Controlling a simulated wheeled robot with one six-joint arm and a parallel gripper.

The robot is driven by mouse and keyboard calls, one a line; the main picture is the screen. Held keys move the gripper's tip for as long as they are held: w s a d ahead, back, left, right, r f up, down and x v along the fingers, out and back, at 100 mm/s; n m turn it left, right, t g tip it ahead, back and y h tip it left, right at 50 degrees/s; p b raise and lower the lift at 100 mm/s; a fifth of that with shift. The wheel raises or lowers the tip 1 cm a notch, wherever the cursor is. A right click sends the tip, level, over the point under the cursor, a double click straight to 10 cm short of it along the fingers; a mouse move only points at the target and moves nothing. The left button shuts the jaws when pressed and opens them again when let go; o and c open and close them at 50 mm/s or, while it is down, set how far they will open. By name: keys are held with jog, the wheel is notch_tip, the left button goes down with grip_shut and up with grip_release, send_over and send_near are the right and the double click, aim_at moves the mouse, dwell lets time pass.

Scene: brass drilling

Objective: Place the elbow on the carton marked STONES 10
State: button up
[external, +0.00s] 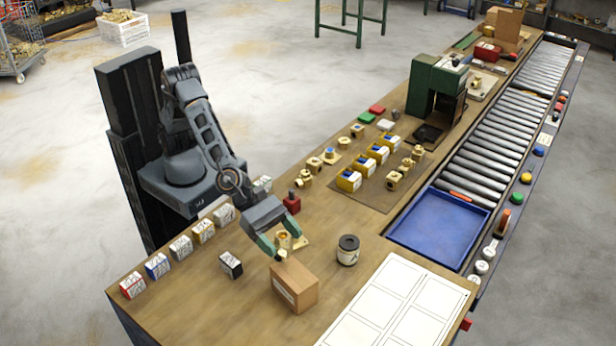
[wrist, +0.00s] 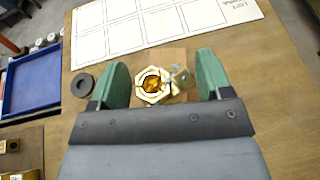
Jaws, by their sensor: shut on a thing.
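My gripper (external: 282,246) is shut on a brass elbow (external: 283,241), held above the bench behind and slightly left of a brown carton (external: 303,287). In the wrist view the elbow (wrist: 152,87) sits between the green fingers of my gripper (wrist: 163,80), its hexagonal opening facing the camera and a side port to the right. The carton has a pale label on its front left face, too small to read. In the wrist view a brown surface, probably the carton's top (wrist: 172,57), shows just beyond the elbow and is partly hidden by it.
A dark-lidded tin (external: 348,252) stands right of the carton. A small black-and-white box (external: 231,264) stands to its left, and several marked boxes (external: 181,248) line the left edge. A white panelled sheet (external: 395,305) lies at the front right. A blue tray (external: 440,228) is farther right.

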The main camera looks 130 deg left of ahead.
aim_at(283, 251)
jog(key=shift+w+f, duration=0.2)
jog(key=shift+f, duration=0.1)
jog(key=shift+d+f+b, duration=0.1)
jog(key=shift+f+b, duration=0.75)
jog(key=shift+f, duration=0.65)
jog(key=shift+f, duration=0.15)
jog(key=o, duration=1.3)
